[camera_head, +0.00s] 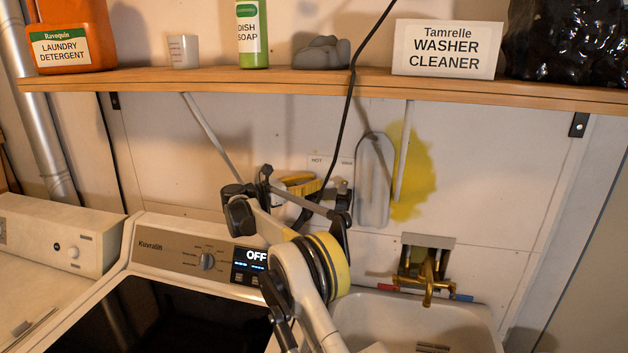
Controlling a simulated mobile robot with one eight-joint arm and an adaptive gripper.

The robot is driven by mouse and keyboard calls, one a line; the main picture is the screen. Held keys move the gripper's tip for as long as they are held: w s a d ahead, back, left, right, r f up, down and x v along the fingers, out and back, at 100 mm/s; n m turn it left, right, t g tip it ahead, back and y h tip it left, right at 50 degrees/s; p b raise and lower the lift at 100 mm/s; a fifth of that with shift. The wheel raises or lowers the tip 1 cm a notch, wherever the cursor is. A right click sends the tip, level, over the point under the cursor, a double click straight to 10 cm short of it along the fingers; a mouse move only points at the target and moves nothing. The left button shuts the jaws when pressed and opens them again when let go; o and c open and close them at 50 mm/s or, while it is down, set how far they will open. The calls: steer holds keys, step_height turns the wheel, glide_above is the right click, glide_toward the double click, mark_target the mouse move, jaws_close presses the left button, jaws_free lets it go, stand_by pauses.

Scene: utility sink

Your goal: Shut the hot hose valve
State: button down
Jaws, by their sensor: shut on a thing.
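A small white wall label (317,161) reads HOT on its left; its right-hand word is too small to read. Below HOT is a yellow handle (299,181), which appears to be the hot hose valve. My gripper (303,205), dark and at the end of my arm, is up against this spot on the wall and shut on the yellow handle. My gripper and wrist hide the valve body and most of the area below the label, so the handle's exact angle is unclear.
A wooden shelf (300,82) with bottles runs above. A black cable (350,110) hangs down beside the label. A grey board-like object (374,180) is close on the right. The washer (190,258) stands below left, the sink (400,320) with brass faucet (428,286) below right.

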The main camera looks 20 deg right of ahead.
steer(key=shift+m+g+p, duration=0.3)
steer(key=shift+m+g, duration=0.3)
steer(key=shift+g, duration=0.3)
steer(key=c, duration=1.3)
jaws_free()
steer(key=shift+d, duration=0.15)
steer(key=a, duration=0.7)
steer(key=shift+a, duration=0.35)
steer(key=shift+s, duration=0.1)
